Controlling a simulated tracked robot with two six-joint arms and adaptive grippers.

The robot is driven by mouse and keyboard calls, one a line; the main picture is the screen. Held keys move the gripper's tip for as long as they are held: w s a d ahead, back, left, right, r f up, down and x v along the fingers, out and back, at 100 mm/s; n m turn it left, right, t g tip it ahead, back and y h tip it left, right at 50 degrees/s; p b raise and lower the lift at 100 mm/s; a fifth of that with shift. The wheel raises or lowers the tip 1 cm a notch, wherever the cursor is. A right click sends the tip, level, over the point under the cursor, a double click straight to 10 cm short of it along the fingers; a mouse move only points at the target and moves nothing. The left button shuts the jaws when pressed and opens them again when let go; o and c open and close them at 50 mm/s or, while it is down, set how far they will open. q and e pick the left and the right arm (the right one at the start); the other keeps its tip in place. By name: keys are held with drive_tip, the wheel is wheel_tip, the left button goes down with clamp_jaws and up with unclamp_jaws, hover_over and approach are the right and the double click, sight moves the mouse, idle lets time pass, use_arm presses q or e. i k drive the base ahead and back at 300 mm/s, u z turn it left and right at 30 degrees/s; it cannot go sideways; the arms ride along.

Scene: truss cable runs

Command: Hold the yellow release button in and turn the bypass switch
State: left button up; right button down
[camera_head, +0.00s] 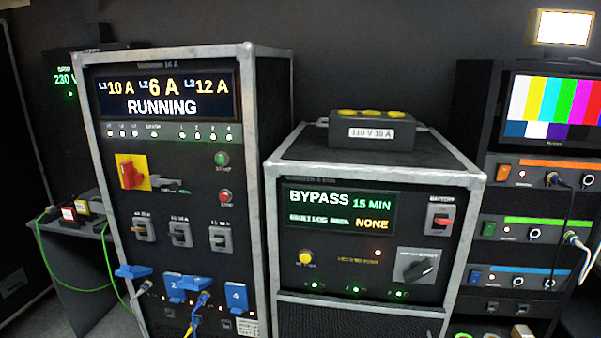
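The yellow release button (305,257) is a round knob at the lower left of the panel on the shorter rack in the middle. The bypass switch (415,267) is a dark rotary knob on a grey square plate at the lower right of the same panel. Its handle sits at a slant. The panel display (338,211) reads "BYPASS 15 MIN" and, below, "NONE". Neither of my grippers is in view, and nothing covers the button or switch.
A red battery switch (441,221) sits above the bypass switch. A grey box (371,133) with yellow caps stands on the rack top. A taller rack (190,150) with blue connectors stands to the left. Equipment with colour bars and hanging cables stands right. The space before the panel looks clear.

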sight(306, 258)
drive_tip(key=z, duration=0.35)
drive_tip(key=i, duration=1)
